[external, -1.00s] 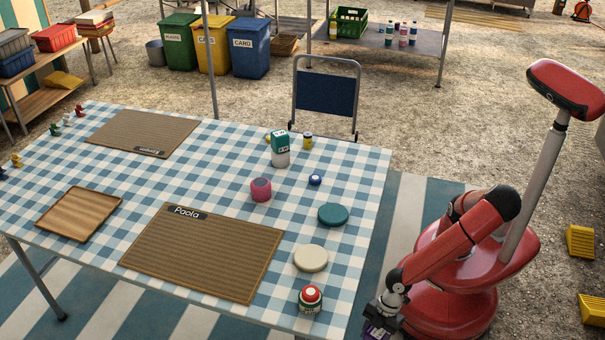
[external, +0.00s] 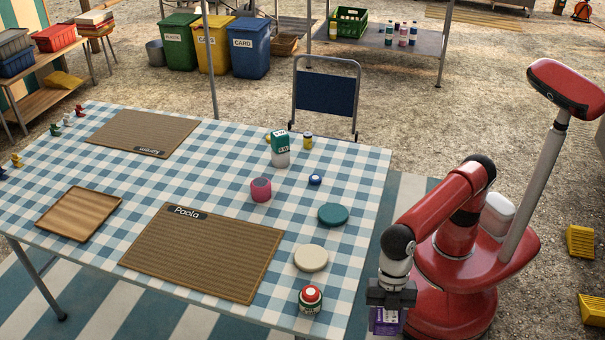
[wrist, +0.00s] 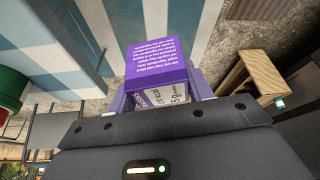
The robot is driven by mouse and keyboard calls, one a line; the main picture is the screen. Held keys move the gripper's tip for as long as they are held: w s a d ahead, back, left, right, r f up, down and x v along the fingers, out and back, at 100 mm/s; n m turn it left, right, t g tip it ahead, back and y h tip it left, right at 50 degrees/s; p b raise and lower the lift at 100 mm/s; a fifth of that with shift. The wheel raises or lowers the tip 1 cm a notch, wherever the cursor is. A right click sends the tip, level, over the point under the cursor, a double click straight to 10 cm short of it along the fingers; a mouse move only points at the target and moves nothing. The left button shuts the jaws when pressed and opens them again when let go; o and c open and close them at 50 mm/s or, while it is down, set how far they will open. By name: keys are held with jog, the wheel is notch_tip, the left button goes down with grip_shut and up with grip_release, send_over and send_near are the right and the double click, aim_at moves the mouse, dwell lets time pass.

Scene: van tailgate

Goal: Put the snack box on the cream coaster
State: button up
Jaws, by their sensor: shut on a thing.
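The snack box (external: 386,320) is purple, with white print that shows in the wrist view (wrist: 158,68). My gripper (external: 390,304) is shut on it and points down, off the right side of the table near its front corner. The cream coaster (external: 311,258) is a pale round disc lying bare on the checked cloth, to the left of and farther back than my gripper. A teal coaster (external: 333,214) lies behind it.
A red-topped white and green container (external: 310,299) stands in front of the cream coaster, near the table edge. The Paola mat (external: 200,252) lies to its left. A pink container (external: 260,190) and a green-and-white box (external: 280,148) stand farther back.

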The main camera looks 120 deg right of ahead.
jog(key=w+d+r, duration=0.1)
jog(key=d, duration=0.2)
jog(key=w+d+r, duration=0.1)
jog(key=d+r, duration=0.1)
jog(key=d, duration=0.2)
jog(key=w+d+r, duration=0.2)
jog(key=d, duration=0.1)
jog(key=shift+d, duration=0.25)
notch_tip(320, 180, up, 6)
jog(key=m, duration=0.2)
send_over(309, 263)
jog(key=s, duration=0.1)
jog(key=shift+t+h, duration=0.3)
jog(key=f, duration=0.2)
jog(key=d+f, duration=0.1)
jog(key=f, duration=0.4)
jog(key=shift+d+f+b, duration=0.15)
jog(key=shift+f+b, duration=0.15)
jog(key=shift+b, duration=0.05)
jog(key=o, duration=1)
jog(key=shift+f, duration=0.1)
